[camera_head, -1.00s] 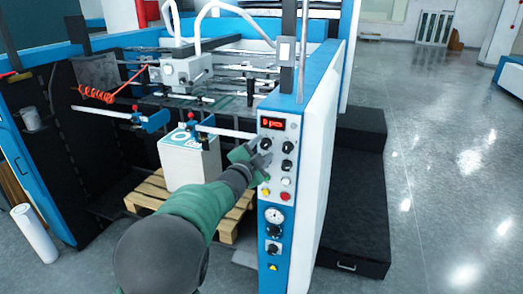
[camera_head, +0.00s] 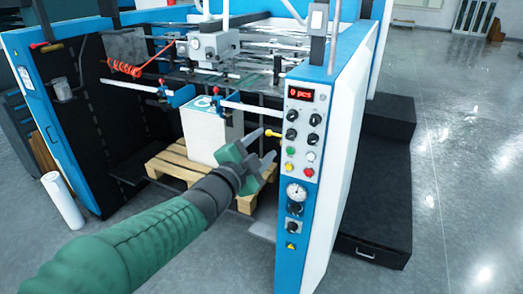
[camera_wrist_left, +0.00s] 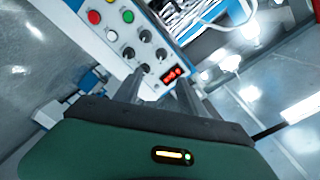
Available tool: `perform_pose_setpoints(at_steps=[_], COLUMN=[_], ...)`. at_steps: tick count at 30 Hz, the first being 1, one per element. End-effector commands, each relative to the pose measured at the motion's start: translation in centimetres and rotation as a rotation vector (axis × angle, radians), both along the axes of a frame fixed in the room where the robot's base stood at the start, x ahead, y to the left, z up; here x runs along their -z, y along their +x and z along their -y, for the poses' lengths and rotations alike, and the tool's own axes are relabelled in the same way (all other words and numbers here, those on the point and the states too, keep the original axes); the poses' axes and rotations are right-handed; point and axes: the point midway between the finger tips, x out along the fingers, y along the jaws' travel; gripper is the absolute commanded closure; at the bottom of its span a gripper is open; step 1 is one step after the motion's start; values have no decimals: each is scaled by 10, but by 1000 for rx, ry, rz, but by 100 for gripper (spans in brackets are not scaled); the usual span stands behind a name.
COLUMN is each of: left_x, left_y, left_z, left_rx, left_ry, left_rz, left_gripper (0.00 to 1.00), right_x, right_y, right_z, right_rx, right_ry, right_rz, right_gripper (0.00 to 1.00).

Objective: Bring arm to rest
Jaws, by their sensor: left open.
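My left arm comes in from the lower left in the head view, with a green sleeve. Its gripper (camera_head: 266,152) is open and empty, just left of the control panel (camera_head: 302,125), and appears apart from it. In the left wrist view the two fingers (camera_wrist_left: 159,80) are spread, with the panel (camera_wrist_left: 125,38) beyond them. The panel carries dark knobs, coloured buttons, a gauge (camera_head: 296,193) and a red-lit display (camera_head: 301,94). My right gripper is not in view.
A white stack (camera_head: 203,135) stands on a wooden pallet (camera_head: 170,165) inside the blue-framed machine, behind my gripper. A white roll (camera_head: 63,200) stands on the floor at left. A black step (camera_head: 370,210) is right of the panel.

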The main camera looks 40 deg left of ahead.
Motion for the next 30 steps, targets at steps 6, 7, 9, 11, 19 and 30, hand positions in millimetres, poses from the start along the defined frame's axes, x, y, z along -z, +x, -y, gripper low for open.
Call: perform_pose_setpoints(at_steps=[6,7,9,11,19,30], left_x=[0,0,0,0,72,314], left_y=[-2,-2,-2,-2,7,-108], left_z=[0,0,0,0,24,157], left_rx=[-1,-1,-1,-1,-35,-385], left_ry=[0,0,-1,-1,-200,-823], left_rz=[-1,-1,0,0,-173,-945], left_gripper=[52,52,52,52,52,52], right_x=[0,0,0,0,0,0], right_y=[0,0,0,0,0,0], right_z=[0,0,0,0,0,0], right_rx=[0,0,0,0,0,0], right_ry=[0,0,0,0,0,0], right_rz=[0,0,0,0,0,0], right_gripper=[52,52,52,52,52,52])
